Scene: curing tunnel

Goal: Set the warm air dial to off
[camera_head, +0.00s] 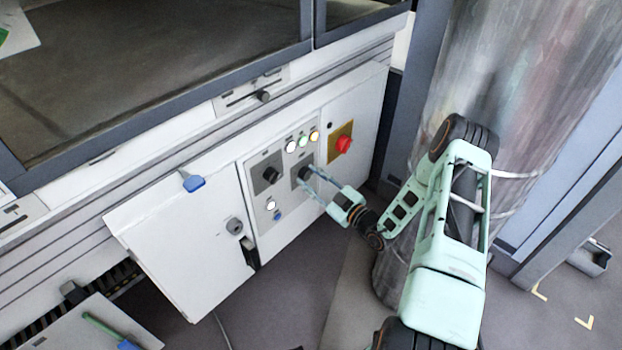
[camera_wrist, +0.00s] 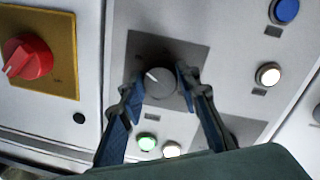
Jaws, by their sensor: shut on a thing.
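A round dark grey dial (camera_wrist: 160,84) with a white pointer mark sits on a grey plate in the wrist view. The mark points to the upper left of that picture. My gripper (camera_wrist: 161,80) has one finger on each side of this dial and is shut on it. In the head view my gripper (camera_head: 308,178) reaches the right one of two dials on the white control panel, and its fingers partly cover that dial (camera_head: 304,172). A second black dial (camera_head: 270,175) sits to its left, untouched. The plate lettering is too small to read, so I cannot tell which dial is warm air.
A red rotary switch (camera_head: 343,144) on a yellow plate is right of the held dial. Indicator lights (camera_head: 303,141) sit above it. A white button (camera_head: 270,204) and blue button (camera_head: 277,215) are lower left. A white cabinet door (camera_head: 180,240) is left of the panel; a metal cylinder (camera_head: 520,70) stands right.

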